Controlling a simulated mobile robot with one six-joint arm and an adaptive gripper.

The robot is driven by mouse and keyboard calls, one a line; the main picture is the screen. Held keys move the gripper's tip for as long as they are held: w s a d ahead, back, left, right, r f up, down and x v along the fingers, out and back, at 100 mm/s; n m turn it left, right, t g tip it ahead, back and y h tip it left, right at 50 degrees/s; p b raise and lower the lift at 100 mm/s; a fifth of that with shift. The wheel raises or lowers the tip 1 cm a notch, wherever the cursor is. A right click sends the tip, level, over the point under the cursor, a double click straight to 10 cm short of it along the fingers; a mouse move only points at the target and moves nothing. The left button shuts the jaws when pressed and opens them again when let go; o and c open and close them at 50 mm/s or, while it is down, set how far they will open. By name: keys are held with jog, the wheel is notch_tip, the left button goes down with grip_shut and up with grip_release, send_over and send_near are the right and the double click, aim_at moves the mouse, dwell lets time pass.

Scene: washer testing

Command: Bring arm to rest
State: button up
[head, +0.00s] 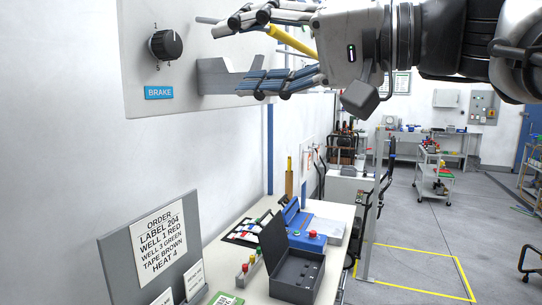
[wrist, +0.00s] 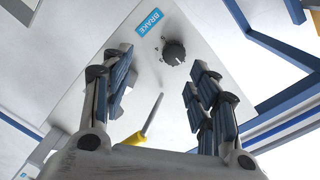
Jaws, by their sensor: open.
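My gripper (head: 238,57) is raised in front of the wall panel, its fingers pointing left toward the panel. In the wrist view its two fingers (wrist: 160,90) are spread wide apart, with the dial and a tool showing in the gap. The tool has a yellow handle (head: 292,41) and a thin metal shaft; it also shows in the wrist view (wrist: 148,120). I cannot tell whether it touches the gripper. My arm (head: 445,40) reaches in from the upper right.
The grey panel (head: 140,80) carries a black dial (head: 165,46), a blue BRAKE label (head: 159,92) and a grey bracket (head: 215,78) close to my fingers. Below, a bench holds an order sign (head: 158,240), an open dark box (head: 292,268) and a blue device (head: 298,222).

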jog(key=s+d+f+m+h, duration=0.1)
jog(key=s+d+f+h, duration=0.25)
jog(key=f, duration=0.75)
jog(key=s+d+f+m+g+h, duration=0.15)
jog(key=f+h, duration=0.25)
jog(key=f, duration=0.8)
jog(key=s+d+f+m+t+h, duration=0.1)
jog(key=s+d+f+h, duration=0.2)
jog(key=f, duration=0.8)
jog(key=s+d+f+n+g+h, duration=0.1)
jog(key=s+d+f+h, duration=0.1)
jog(key=s+d+f, duration=0.2)
jog(key=s+d+f+h, duration=0.3)
jog(key=s+d+f, duration=0.1)
jog(key=f, duration=0.6)
jog(key=shift+d+n+g, duration=0.2)
jog(key=shift+n+g, duration=0.15)
